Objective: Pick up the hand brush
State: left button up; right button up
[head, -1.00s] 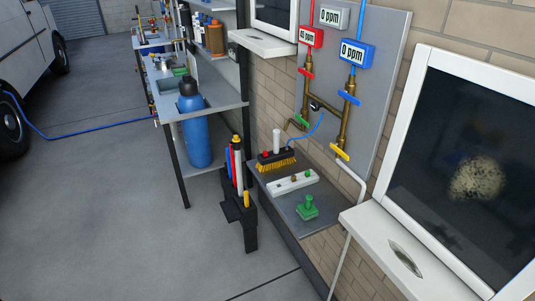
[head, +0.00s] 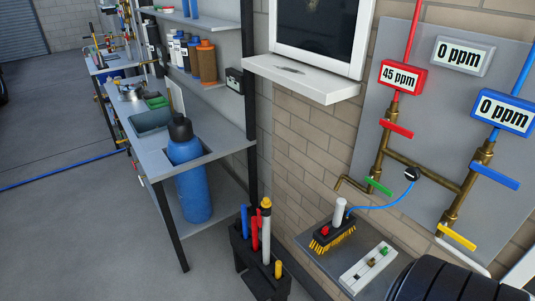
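The hand brush (head: 326,241) is a dark block with yellow bristles. It sits on the grey ledge (head: 312,260) against the brick wall, in the lower middle-right of the head view. A red knob and an upright white cylinder (head: 339,212) show at its top; I cannot tell whether the cylinder is part of the brush. Neither my left nor my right gripper can be made out in the head view.
A white strip with small knobs (head: 367,268) lies right of the brush. A black ribbed shape (head: 462,282) covers the ledge's right part. A holder of coloured tubes (head: 243,252) stands to the left. A pipe panel (head: 440,130) and window sill (head: 305,79) are above.

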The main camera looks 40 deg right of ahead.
aim_at(339, 227)
jog(key=i+z, duration=0.25)
jog(key=i+j+z, duration=0.25)
jog(key=i, duration=0.25)
jog(key=i+j+z, duration=0.25)
jog(key=i+l, duration=0.1)
